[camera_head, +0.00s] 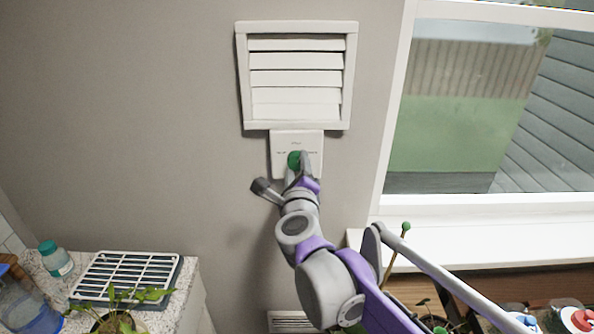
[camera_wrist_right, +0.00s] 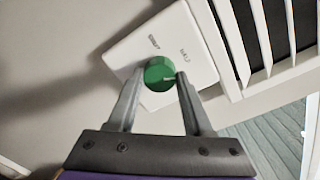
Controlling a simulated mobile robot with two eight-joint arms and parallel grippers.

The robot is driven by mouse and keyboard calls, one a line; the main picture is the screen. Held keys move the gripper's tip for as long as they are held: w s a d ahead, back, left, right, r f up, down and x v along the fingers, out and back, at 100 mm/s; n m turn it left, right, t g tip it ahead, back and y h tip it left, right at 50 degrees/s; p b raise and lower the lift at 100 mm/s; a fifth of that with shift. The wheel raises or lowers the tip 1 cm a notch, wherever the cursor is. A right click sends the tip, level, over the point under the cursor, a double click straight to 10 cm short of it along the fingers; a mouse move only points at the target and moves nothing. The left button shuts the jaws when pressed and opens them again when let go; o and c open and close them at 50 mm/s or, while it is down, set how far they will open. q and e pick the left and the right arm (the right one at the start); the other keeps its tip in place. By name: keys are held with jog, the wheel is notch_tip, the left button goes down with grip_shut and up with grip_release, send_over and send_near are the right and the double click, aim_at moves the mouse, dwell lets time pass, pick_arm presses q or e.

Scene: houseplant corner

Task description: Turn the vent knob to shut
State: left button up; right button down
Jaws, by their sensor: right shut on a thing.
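The green vent knob (camera_head: 294,159) sits on a white wall plate (camera_head: 311,141) just below the white slatted vent (camera_head: 296,73). My right gripper (camera_head: 300,164) is at the knob and hides part of it in the head view. In the right wrist view, the two fingers of my right gripper (camera_wrist_right: 160,82) are shut on the knob (camera_wrist_right: 158,70), one on each side. A pale pointer mark shows on the knob's lower right. The plate (camera_wrist_right: 190,40) carries small dark lettering, too small to read surely. The vent slats look close together. My left gripper does not show.
A window (camera_head: 460,110) with a white sill (camera_head: 480,238) is to the right. At lower left, a counter holds a white rack (camera_head: 125,275), a teal-capped bottle (camera_head: 57,262) and a potted plant (camera_head: 118,318). The wall left of the vent is bare.

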jog(key=n+b, duration=0.1)
jog(key=n, duration=0.3)
jog(key=shift+n, duration=0.3)
jog(key=n+b, duration=0.1)
jog(key=n, duration=0.3)
jog(key=shift+h, duration=0.3)
jog(key=n, duration=0.4)
jog(key=shift+n+b, duration=0.3)
jog(key=shift+b, duration=0.1)
jog(key=n, duration=0.4)
jog(key=shift+a+n+h, duration=0.1)
jog(key=shift+n+h, duration=0.2)
jog(key=shift+c, duration=1.6)
grip_release()
jog(key=shift+s, duration=0.1)
